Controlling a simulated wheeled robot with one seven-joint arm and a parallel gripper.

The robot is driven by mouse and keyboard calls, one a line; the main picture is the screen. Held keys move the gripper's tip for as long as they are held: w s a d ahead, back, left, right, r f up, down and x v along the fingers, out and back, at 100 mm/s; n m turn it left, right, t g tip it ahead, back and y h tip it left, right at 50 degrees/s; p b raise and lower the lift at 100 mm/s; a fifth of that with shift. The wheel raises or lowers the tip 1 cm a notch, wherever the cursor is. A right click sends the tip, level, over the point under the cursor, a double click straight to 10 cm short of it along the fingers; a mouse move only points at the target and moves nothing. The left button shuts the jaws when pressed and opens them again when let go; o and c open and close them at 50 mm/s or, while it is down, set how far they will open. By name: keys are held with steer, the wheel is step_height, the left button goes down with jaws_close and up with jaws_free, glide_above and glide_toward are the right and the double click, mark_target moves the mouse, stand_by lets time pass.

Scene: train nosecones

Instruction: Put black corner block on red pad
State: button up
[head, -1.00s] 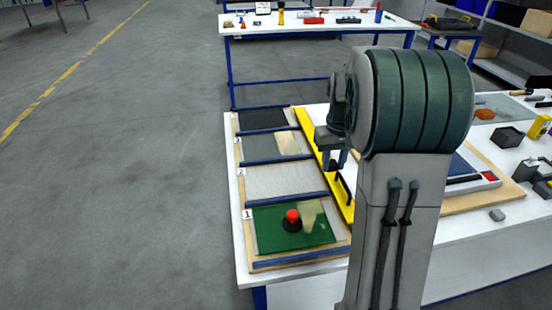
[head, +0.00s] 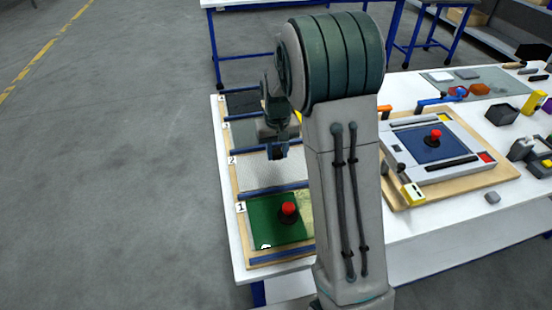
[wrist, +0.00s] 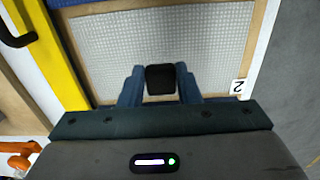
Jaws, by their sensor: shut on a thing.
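My gripper (wrist: 160,84) is shut on a black block (wrist: 161,79), which sits between its two blue fingertips in the wrist view. Behind the block is the light grey textured panel marked 2 (wrist: 165,38). A small red pad (head: 487,157) lies at the right corner of a light grey fixture (head: 452,174), to the right of my arm. The fixture has a dark blue plate with a red knob in its middle.
A green panel with a red knob (head: 288,209) lies in front of the grey panel. A dark open box (head: 502,114) and grey-black parts stand at the right. A yellow bar (wrist: 50,50) runs beside the panels.

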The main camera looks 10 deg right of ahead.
mark_target(276, 154)
steer(key=shift+a+f, duration=0.2)
steer(key=shift+f+p, duration=0.35)
steer(key=shift+f, duration=1.6)
steer(key=shift+f, duration=0.2)
steer(key=o, duration=1)
steer(key=shift+r, duration=0.1)
steer(key=shift+c, duration=0.2)
